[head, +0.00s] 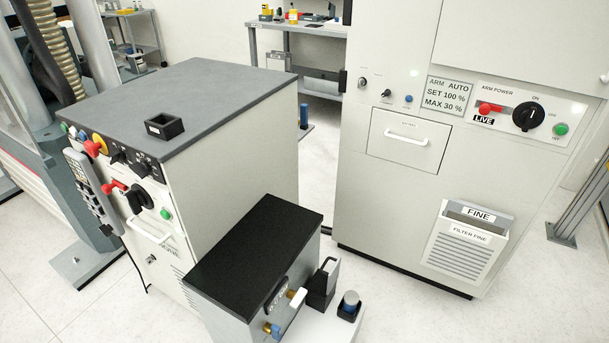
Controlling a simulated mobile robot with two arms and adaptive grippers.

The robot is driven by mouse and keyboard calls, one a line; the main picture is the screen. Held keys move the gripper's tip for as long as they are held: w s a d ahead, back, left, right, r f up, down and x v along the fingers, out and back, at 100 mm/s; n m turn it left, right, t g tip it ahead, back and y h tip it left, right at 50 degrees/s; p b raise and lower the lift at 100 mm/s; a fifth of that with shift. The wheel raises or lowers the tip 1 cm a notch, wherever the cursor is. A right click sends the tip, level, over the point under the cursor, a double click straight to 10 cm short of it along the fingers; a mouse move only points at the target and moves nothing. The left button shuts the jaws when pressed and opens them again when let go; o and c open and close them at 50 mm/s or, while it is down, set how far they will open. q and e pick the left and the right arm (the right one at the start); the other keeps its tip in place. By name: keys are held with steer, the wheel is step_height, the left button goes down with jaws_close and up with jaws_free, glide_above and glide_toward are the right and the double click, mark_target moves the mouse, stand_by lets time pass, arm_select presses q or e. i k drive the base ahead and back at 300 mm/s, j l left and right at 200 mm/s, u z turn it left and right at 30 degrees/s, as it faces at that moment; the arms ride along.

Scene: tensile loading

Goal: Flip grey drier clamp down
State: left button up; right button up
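A low grey unit with a black top (255,245) stands at the bottom middle of the head view. Its front side has a black handle-like part (276,293), a brass fitting with a white lever (297,297) and a blue knob (271,329). I cannot tell which of these parts is the grey drier clamp. Neither of my grippers is in view.
A control cabinet (240,150) with a dark top carries a small black open box (165,126). A tall cabinet (385,210) with a FINE filter bin (465,240) stands at right. White floor (410,310) is clear between plate and tall cabinet. A bench (300,28) stands behind.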

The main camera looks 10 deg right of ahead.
mark_target(333, 275)
steer(key=i+j+z, duration=0.1)
steer(key=z, duration=0.8)
steer(key=j+z, duration=0.25)
steer(key=j, duration=0.3)
steer(key=k+j+z, duration=0.1)
steer(key=j+z, duration=0.2)
steer(key=j, duration=0.25)
steer(key=k+j+z, duration=0.1)
steer(key=j+z, duration=0.15)
steer(key=j, duration=0.3)
steer(key=k+j, duration=0.7)
steer(key=l+u, duration=0.1)
steer(key=u, duration=0.3)
steer(key=l+u, duration=0.15)
steer(key=u, duration=0.25)
steer(key=l+u, duration=0.15)
steer(key=u, duration=0.25)
steer(key=l+u, duration=0.25)
steer(key=l, duration=0.7)
steer(key=k+l+u, duration=0.1)
steer(key=l+u, duration=0.15)
steer(key=l, duration=0.7)
steer(key=i, duration=0.35)
